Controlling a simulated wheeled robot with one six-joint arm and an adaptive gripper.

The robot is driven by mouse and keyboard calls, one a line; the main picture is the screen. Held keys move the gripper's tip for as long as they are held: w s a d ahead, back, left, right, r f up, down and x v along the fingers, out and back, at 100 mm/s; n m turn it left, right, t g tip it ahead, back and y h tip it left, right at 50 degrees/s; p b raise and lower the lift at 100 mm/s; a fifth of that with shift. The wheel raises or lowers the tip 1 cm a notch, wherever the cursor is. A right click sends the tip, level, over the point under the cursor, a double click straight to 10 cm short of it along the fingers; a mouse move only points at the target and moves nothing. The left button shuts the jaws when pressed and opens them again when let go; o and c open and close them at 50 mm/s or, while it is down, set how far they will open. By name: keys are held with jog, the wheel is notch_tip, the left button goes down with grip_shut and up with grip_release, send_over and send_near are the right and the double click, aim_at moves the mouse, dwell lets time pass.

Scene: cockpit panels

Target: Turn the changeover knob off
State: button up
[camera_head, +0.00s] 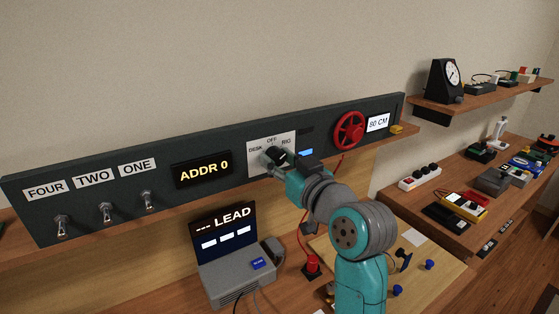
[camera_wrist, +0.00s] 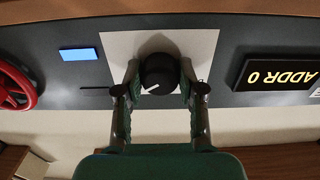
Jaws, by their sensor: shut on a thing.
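The black changeover knob (camera_head: 278,153) sits on a white plate (camera_head: 258,162) on the dark panel. The plate is marked DESK at left, OFF at top and RIG at right. My gripper (camera_head: 272,163) is at the knob and partly covers it. In the wrist view, which is upside down, the knob (camera_wrist: 158,72) is between the two fingers of my gripper (camera_wrist: 159,84), which are shut on its sides. A short white line on the knob's face slants toward the lower left there, the side of the red wheel. The plate's labels cannot be read in that view.
Three toggle switches (camera_head: 107,212) and the ADDR 0 display (camera_head: 203,169) are left of the knob. A grey LEAD device (camera_head: 236,282) stands on the bench below.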

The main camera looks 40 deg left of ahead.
jog(key=shift+n, duration=0.4)
jog(key=n, duration=0.4)
jog(key=shift+n, duration=0.4)
jog(key=n, duration=0.5)
jog(key=shift+w+n, duration=0.1)
jog(key=shift+n, duration=0.6)
jog(key=o, duration=1.1)
jog(key=shift+o, duration=0.2)
jog(key=v, duration=1.2)
